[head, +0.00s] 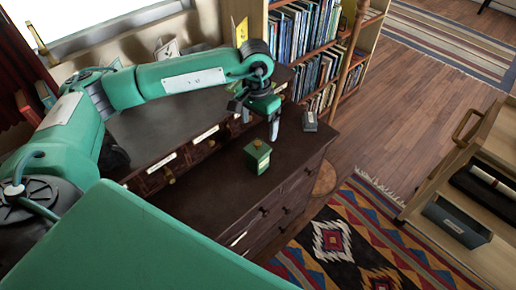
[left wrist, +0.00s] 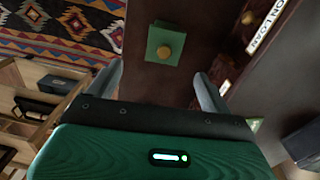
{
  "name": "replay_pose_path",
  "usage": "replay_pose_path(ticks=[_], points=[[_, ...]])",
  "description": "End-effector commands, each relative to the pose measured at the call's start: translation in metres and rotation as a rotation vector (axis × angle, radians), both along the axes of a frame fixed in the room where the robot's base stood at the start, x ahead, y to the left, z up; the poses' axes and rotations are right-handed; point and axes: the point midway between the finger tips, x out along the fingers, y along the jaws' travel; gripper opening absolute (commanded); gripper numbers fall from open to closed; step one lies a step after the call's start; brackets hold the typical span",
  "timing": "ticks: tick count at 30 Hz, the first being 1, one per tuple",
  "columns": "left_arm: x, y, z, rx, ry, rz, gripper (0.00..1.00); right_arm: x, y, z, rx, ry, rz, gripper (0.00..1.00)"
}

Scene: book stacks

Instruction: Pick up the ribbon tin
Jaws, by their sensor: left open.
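A small green box with a round gold knob (head: 257,157) stands upright on the dark wooden cabinet top (head: 215,190); I take it to be the ribbon tin, though no label on it can be read. My left gripper (head: 272,128) is above the cabinet top, just beyond the box in the head view. In the left wrist view the open fingers (left wrist: 158,85) are empty, and the green box (left wrist: 165,44) lies ahead of them, roughly between their lines and not touched. My right gripper is not in view.
A small grey box (head: 310,121) stands at the cabinet's far right corner. A raised row of labelled drawers (head: 190,150) runs along the cabinet's back. A bookshelf (head: 305,50) stands behind. A wooden cart (head: 470,190) with a grey bin (head: 457,222) is at right.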

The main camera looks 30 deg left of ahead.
Motion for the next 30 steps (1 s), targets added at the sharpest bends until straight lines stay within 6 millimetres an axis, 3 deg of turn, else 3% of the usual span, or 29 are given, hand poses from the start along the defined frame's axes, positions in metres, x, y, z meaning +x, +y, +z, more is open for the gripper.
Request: replay_pose_path(ticks=[3,6,15,20,27,30], points=[[0.001,0.010,-0.004,0.039,0.000,-0.014,0.83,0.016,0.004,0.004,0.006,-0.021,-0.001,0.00],[0.001,0.010,-0.021,0.042,0.003,-0.016,0.83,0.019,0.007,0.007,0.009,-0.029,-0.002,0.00],[0.001,0.009,-0.074,0.038,0.001,-0.014,0.83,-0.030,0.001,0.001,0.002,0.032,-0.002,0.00],[0.001,0.009,-0.084,0.038,-0.001,-0.015,0.83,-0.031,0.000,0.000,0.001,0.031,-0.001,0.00],[0.000,0.004,-0.106,0.038,0.003,-0.014,0.83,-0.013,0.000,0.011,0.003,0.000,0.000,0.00],[0.000,0.002,-0.123,0.038,0.003,-0.013,0.83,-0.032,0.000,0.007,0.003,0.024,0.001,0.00]])
